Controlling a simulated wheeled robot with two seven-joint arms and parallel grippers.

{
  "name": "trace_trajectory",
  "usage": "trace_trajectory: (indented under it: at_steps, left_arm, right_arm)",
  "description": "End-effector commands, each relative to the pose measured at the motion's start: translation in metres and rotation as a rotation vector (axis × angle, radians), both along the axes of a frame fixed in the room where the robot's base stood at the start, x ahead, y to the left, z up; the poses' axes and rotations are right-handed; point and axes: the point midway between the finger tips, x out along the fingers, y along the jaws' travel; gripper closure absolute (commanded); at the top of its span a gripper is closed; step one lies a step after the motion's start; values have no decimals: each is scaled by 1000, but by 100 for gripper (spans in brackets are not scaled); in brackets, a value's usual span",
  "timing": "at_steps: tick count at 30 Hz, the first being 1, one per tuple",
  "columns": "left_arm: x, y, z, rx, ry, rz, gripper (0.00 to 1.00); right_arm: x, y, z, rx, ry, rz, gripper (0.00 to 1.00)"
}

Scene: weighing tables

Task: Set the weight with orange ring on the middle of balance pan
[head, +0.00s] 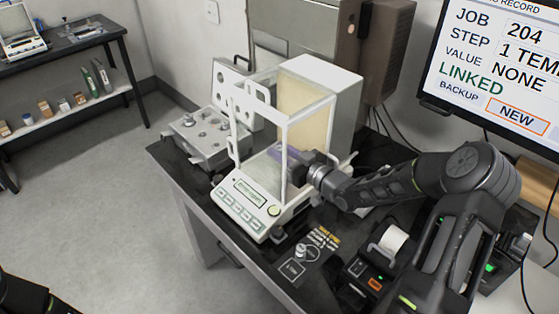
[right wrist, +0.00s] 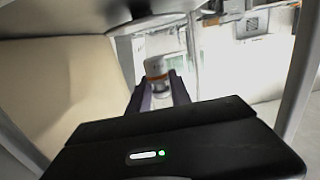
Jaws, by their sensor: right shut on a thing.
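The balance (head: 250,207) stands on the dark table with its draft shield (head: 284,122) around the weighing space. My right gripper (head: 277,154) reaches in through the shield's right side. In the right wrist view, my right gripper (right wrist: 160,92) is shut on the weight with orange ring (right wrist: 157,72), a small pale cylinder with an orange band held between the fingertips. The weight cannot be made out in the head view. The balance pan is not clear in either view, so I cannot tell the gap beneath the weight. My left gripper is out of view.
A grey weight case (head: 205,140) with its lid open stands left of the balance. Another small weight (head: 300,251) stands on the dark mat in front. A printer (head: 384,250) is at the right, and a monitor (head: 500,70) is behind my right arm.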

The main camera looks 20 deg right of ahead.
Motion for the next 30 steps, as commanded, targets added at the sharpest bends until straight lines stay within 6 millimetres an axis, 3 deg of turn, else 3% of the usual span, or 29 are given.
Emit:
trace_trajectory:
  at_steps: [6, 20, 21, 28, 30]
  left_arm:
    - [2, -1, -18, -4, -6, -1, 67]
    - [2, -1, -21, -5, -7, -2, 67]
    - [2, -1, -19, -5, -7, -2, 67]
    - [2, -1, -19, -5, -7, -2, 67]
    - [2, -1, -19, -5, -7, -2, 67]
  right_arm:
    - [1, 0, -31, 2, -2, 0, 100]
    - [4, 1, -38, 0, -1, 0, 100]
    - [4, 1, -36, 0, 1, 0, 73]
    - [4, 1, -36, 1, 1, 0, 54]
    - [4, 1, -36, 1, 1, 0, 54]
